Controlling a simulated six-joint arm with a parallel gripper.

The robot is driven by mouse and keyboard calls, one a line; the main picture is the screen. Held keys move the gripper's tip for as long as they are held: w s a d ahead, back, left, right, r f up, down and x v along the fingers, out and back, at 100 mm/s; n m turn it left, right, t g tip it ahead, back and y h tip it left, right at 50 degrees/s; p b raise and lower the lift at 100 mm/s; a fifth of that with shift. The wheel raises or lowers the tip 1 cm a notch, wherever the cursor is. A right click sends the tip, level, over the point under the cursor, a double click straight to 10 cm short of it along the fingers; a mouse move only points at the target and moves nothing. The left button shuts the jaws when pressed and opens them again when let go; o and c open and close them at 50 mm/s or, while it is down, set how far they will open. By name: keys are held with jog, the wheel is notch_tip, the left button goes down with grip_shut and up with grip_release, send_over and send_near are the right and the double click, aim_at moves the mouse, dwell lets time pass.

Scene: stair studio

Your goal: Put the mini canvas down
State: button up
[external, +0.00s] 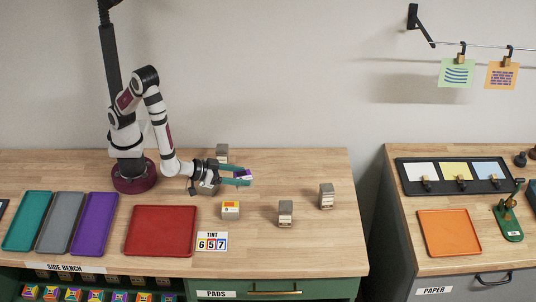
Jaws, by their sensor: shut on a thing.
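My gripper (246,177) reaches out to the right over the wooden bench, with its teal fingers shut on a small purple and white piece. I take this piece to be the mini canvas (242,175). The fingers partly hide it. It appears to be held above the bench top, but the height is hard to tell from this view.
Red (160,231), purple (94,224), grey (66,223) and teal (27,221) trays look empty. A TINT card (212,241) lies at the front.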

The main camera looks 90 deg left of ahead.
jog(key=s+n+y, duration=0.1)
jog(key=s+y, duration=0.1)
jog(key=s, duration=0.4)
jog(key=w+a+f, duration=0.2)
jog(key=a, duration=0.1)
jog(key=w+a+f, duration=0.2)
jog(key=a, duration=0.1)
jog(key=w+a+f, duration=0.2)
jog(key=w, duration=0.1)
jog(key=shift+a+f, duration=0.3)
jog(key=shift+a, duration=0.1)
jog(key=shift+h, duration=0.4)
jog(key=shift+w+a+f, duration=0.1)
jog(key=shift+f, duration=1)
jog(key=shift+w+a+f, duration=0.1)
jog(key=shift+f, duration=0.95)
jog(key=shift+f, duration=0.1)
jog(key=o, duration=1.3)
jog(key=shift+o, duration=0.2)
